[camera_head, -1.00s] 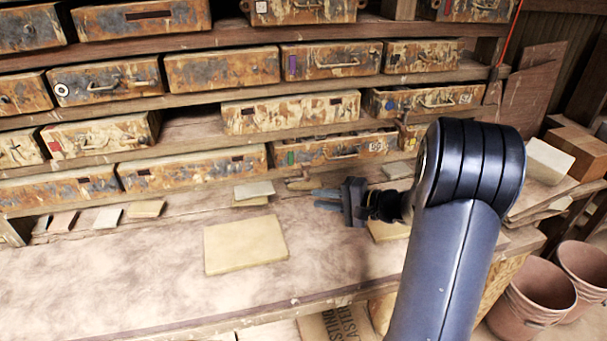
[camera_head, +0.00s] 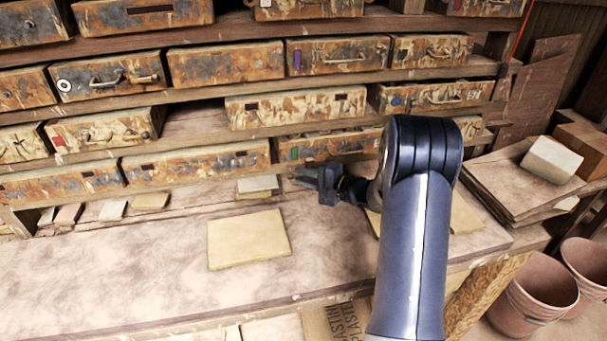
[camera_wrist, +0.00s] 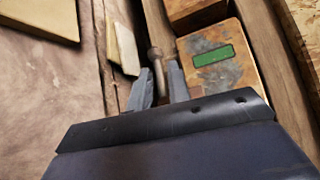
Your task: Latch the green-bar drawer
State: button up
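The green-bar drawer (camera_head: 328,145) is a rusty, paint-worn box in the lowest shelf row, with a small green bar near the left of its front. My arm hides part of its right side, and I cannot tell whether it is fully in. In the wrist view the drawer front (camera_wrist: 232,82) is at upper right, with the green bar (camera_wrist: 213,56) clear. My gripper (camera_head: 298,177) is just below and in front of the drawer. Its fingers (camera_wrist: 160,75) are open, either side of a brown rod with a rounded end (camera_wrist: 155,58); I cannot tell whether they touch it.
A large tan tile (camera_head: 248,238) lies on the workbench (camera_head: 120,260), with a small pale tile (camera_head: 257,184) left of my gripper. Other rusty drawers (camera_head: 195,165) fill the shelves. A stack of boards (camera_head: 500,180) is at right. The front left of the bench is clear.

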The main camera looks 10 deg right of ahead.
jog(key=shift+w+a, duration=0.15)
grip_shut()
jog(key=shift+f+y+b, duration=0.25)
jog(key=shift+y+b, duration=0.05)
jog(key=shift+b, duration=0.85)
jog(key=shift+r+m+t+b, duration=0.3)
jog(key=shift+m+b, duration=0.2)
jog(key=shift+b, duration=0.15)
grip_release()
